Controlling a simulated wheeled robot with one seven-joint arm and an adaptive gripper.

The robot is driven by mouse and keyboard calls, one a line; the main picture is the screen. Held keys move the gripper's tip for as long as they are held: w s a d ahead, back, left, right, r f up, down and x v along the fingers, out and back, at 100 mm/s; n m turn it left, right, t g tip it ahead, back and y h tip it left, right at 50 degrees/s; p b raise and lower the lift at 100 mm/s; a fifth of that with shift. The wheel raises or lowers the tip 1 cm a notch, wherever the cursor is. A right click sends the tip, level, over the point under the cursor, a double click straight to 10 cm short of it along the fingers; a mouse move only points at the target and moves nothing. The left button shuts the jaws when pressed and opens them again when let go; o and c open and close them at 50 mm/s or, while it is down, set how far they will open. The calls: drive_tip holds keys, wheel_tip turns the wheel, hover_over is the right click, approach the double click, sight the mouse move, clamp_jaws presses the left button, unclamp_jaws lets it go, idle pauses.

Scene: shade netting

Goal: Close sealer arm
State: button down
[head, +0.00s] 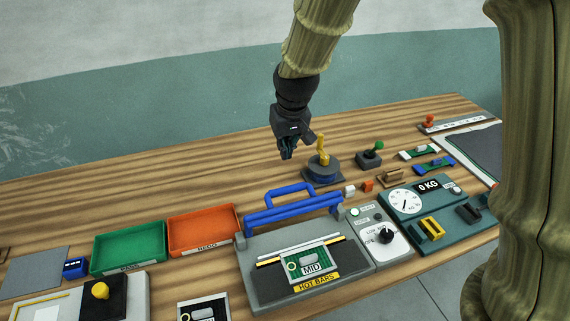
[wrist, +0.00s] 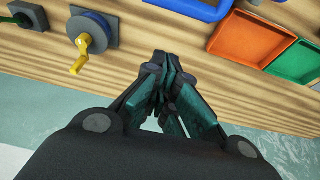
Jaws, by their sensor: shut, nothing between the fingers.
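The sealer (head: 265,282) is a grey box with a dark top, labelled HOT BARS, at the table's front middle. Its blue sealer arm (head: 292,215) with a raised loop handle stands up along the back edge, open. A pouch marked MID (head: 311,264) lies on the sealer top. My gripper (head: 286,152) is shut and empty, above the table behind the sealer arm. In the wrist view my gripper's fingers (wrist: 163,75) are together over bare wood, and part of the blue sealer arm (wrist: 190,8) shows at the top edge.
A yellow crank on a round dark base (head: 322,168) stands just right of my gripper. Green (head: 128,247) and orange (head: 203,230) trays lie left of the sealer. A control box with a dial (head: 378,238) and a scale (head: 428,210) stand to its right.

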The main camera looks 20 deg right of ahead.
wheel_tip(320, 180, down, 9)
drive_tip(key=p, duration=0.5)
drive_tip(key=shift+s, duration=0.45)
drive_tip(key=shift+a+f+b, duration=0.1)
drive_tip(key=shift+a+b, duration=0.05)
drive_tip(key=shift+b, duration=0.2)
drive_tip(key=shift+s+r+t, duration=0.25)
drive_tip(key=shift+s+t, duration=0.15)
drive_tip(key=shift+t, duration=0.1)
drive_tip(key=shift+b, duration=0.3)
